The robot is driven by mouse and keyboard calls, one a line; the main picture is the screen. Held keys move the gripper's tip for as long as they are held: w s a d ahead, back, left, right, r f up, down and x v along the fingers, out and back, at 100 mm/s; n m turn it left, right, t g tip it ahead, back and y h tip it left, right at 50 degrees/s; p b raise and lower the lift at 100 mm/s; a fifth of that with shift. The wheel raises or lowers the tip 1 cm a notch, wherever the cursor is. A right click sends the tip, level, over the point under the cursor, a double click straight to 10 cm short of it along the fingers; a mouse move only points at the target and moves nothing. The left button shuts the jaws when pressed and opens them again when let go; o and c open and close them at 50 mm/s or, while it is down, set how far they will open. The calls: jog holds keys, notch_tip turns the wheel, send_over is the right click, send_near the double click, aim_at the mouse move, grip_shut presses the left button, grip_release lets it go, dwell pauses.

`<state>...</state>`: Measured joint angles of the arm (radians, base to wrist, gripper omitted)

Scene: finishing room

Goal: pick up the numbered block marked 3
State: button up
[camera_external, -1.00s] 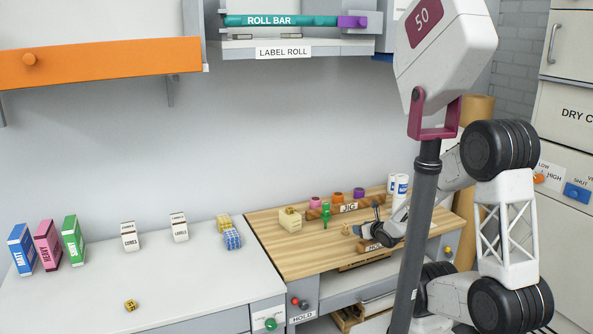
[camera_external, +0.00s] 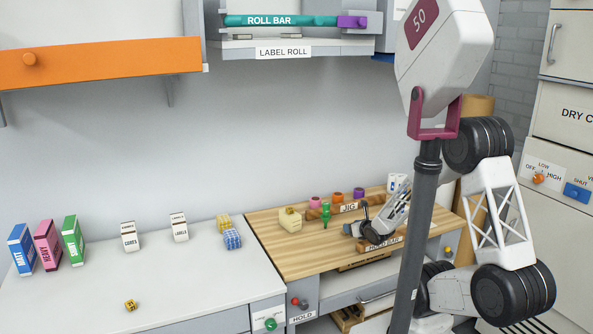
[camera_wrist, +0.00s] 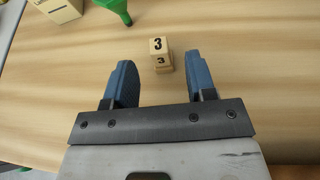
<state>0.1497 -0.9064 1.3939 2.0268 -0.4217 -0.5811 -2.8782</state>
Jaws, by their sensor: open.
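The numbered block marked 3 (camera_wrist: 159,47) is a small wooden block with a black 3 on its visible faces. In the wrist view it sits on the wooden worktop, beyond and between my two fingertips, apart from them. My gripper (camera_wrist: 158,75) is open and empty, with blue-grey fingers spread on either side of the block's line. In the external view my gripper (camera_external: 356,226) is low over the right part of the wooden worktop (camera_external: 275,253).
A green funnel-like item (camera_wrist: 117,9) and a pale slotted box (camera_wrist: 60,9) stand beyond the block. Pink, orange and purple pieces line the jig (camera_external: 349,207) at the back. A dark grey post (camera_external: 418,235) stands before my arm. Worktop around the block is clear.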

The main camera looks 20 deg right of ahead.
jog(key=shift+w, duration=0.15)
jog(key=shift+x, duration=2.5)
grip_shut()
